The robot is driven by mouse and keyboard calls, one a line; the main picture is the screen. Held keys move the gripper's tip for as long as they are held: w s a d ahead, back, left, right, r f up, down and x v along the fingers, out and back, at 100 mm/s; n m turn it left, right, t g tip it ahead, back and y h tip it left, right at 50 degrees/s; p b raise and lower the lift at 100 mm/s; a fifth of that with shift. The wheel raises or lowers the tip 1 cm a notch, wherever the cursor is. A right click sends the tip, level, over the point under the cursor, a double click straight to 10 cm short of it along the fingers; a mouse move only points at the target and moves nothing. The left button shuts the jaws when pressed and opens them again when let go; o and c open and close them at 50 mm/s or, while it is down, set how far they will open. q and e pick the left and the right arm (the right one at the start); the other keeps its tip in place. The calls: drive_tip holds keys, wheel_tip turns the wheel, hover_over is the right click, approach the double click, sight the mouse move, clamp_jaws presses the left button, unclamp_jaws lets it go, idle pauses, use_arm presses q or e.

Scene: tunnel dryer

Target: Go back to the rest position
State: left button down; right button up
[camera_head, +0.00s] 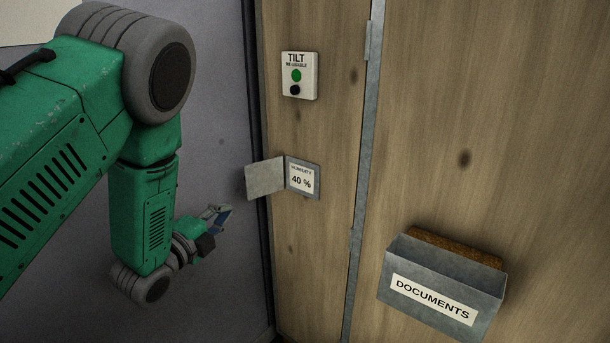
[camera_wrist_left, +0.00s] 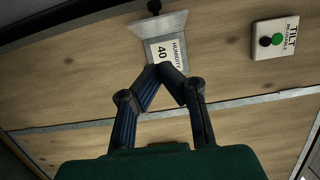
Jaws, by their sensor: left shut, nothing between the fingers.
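My left gripper (camera_head: 217,215) hangs at the end of my green arm, in front of the grey wall and left of the wooden panel. In the left wrist view my left gripper (camera_wrist_left: 163,68) has its fingertips together, with nothing between them. The humidity label (camera_head: 302,178) reads 40 % and sits on the wooden panel, with its metal flap (camera_head: 265,179) swung open to the left. The label also shows in the left wrist view (camera_wrist_left: 165,51), just beyond the fingertips. The gripper appears apart from the flap in the head view. My right gripper is not in view.
A white TILT box (camera_head: 299,75) with a green and a black round spot is on the panel above the label. A grey DOCUMENTS holder (camera_head: 432,270) juts out at lower right. A metal strip (camera_head: 361,180) runs down the wood. The upper right wood is clear.

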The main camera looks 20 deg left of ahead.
use_arm(q)
drive_tip(key=s+d+f+n+g+y, duration=0.1)
drive_tip(key=s+f+n+g, duration=0.45)
drive_tip(key=s+f, duration=0.35)
drive_tip(key=s+d+f+n+g+y, duration=0.1)
drive_tip(key=s+f+n+g, duration=0.4)
drive_tip(key=f, duration=0.7)
drive_tip(key=s+d+f+n+g, duration=0.1)
drive_tip(key=s+f+n+g, duration=0.1)
drive_tip(key=s, duration=0.5)
drive_tip(key=s+d+f+n+g+p, duration=0.1)
drive_tip(key=s+d+f+n+g, duration=0.1)
drive_tip(key=s, duration=0.5)
drive_tip(key=s+d+f+n+g, duration=0.2)
drive_tip(key=s+n, duration=0.2)
drive_tip(key=s, duration=0.2)
drive_tip(key=shift+s+d+g, duration=0.2)
drive_tip(key=shift+s+g, duration=0.15)
drive_tip(key=shift+s, duration=0.05)
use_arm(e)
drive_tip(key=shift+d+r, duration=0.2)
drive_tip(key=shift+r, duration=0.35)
use_arm(q)
drive_tip(key=shift+a, duration=0.1)
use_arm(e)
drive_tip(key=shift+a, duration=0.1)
